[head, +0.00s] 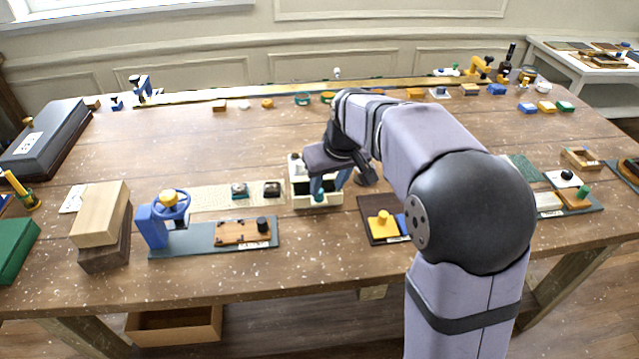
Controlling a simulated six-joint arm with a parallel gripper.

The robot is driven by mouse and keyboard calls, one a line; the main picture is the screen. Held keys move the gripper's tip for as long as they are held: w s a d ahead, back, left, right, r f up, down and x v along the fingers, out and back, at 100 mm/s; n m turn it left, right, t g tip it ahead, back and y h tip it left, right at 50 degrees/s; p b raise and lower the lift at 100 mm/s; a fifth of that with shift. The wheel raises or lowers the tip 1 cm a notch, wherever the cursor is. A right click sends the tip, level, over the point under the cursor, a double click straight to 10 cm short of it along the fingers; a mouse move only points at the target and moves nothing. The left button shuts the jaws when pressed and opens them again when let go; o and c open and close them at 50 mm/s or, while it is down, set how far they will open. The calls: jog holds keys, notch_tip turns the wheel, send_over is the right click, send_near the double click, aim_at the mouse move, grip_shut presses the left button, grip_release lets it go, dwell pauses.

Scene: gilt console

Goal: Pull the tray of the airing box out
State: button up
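A small cream box (301,188) with dark green inside stands near the middle of the table, partly hidden by my gripper. It may be the airing box, but no readable label confirms this. I cannot make out its tray or how far it is pulled out. Whether the fingers touch the box I cannot tell.
Left of the box lies a speckled mat (210,196) with two small dark-based pieces. Right of the box is a brown tray (373,206) with a yellow piece. Bare table lies in front.

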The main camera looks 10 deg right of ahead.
jog(key=shift+w+a+f+p, duration=0.2)
jog(key=shift+w+f+p, duration=0.2)
jog(key=shift+w+f, duration=0.45)
jog(key=shift+w+a+f+p, duration=0.3)
jog(key=shift+w+f, duration=0.35)
jog(key=shift+f, duration=0.3)
jog(key=shift+w+a+f+p, duration=0.15)
jog(key=shift+w+f+p, duration=0.3)
jog(key=shift+w+f, duration=0.4)
jog(key=shift+s, duration=0.1)
grip_shut()
jog(key=shift+s+f, duration=0.1)
